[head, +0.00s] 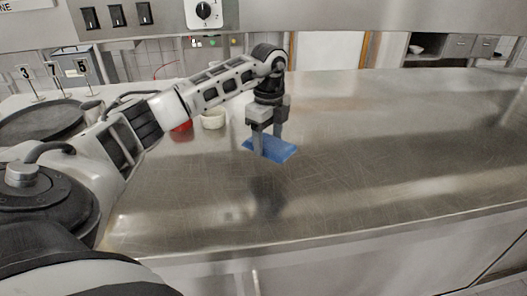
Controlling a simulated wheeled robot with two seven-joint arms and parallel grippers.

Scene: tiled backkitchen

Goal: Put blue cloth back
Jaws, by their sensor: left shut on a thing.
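The blue cloth (280,150) is a flat blue piece over the steel counter, right below my left gripper. My left gripper (267,150) points down, with its fingers shut on the cloth. The fingers hide part of the cloth. I cannot tell whether the cloth touches the counter or hangs just above it. My right gripper is not in view.
The steel counter (380,150) is clear to the right. A red item (181,131) and a small pale cup (213,119) stand behind my left arm. A dark round pan (42,122) and number markers (54,72) are at the left.

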